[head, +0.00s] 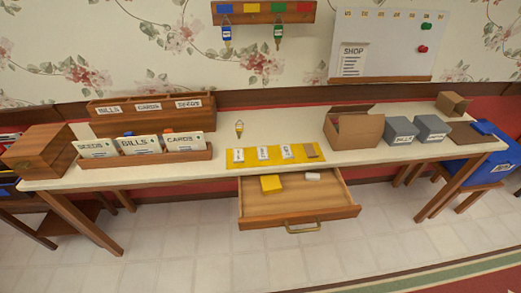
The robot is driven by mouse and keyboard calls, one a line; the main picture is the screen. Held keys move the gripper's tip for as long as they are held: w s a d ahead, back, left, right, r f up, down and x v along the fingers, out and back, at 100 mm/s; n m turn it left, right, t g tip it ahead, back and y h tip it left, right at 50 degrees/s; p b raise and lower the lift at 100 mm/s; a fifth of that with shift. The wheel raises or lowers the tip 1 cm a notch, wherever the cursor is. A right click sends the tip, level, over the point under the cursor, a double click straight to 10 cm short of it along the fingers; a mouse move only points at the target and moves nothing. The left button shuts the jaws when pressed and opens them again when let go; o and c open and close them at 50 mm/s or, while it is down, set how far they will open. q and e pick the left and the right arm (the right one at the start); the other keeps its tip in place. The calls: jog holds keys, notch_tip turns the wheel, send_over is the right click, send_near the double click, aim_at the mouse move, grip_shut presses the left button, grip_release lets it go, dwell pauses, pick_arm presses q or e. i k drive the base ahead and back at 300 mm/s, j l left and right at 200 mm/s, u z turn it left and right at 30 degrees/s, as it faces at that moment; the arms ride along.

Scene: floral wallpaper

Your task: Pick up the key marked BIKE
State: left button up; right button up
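Three tagged keys show in the head view. A key with a blue tag (227,33) hangs at the left of the wall rack (265,18). A key with a green tag (278,31) hangs right of it, under the rack's green patch. A key with a yellow tag (239,128) is at the table, behind the yellow mat. The tag lettering is too small to read, so I cannot tell which is marked BIKE. Neither of my grippers is in view.
A long cream table (290,122) spans the view. Its drawer (300,207) is pulled out, holding a yellow item (271,183) and a white item (313,176). A yellow mat (263,158), card tray (190,156), wooden chest (42,150), open carton (355,130) and grey boxes (400,128) line the table.

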aim_at(239, 128)
jog(key=i+j+z, duration=0.1)
jog(key=j, duration=0.25)
jog(key=i+j+z, duration=0.1)
jog(key=j, duration=0.2)
jog(key=i+j+z, duration=0.1)
jog(key=j, duration=0.25)
jog(key=i+j+z, duration=0.1)
jog(key=j, duration=0.3)
jog(key=i+l, duration=0.05)
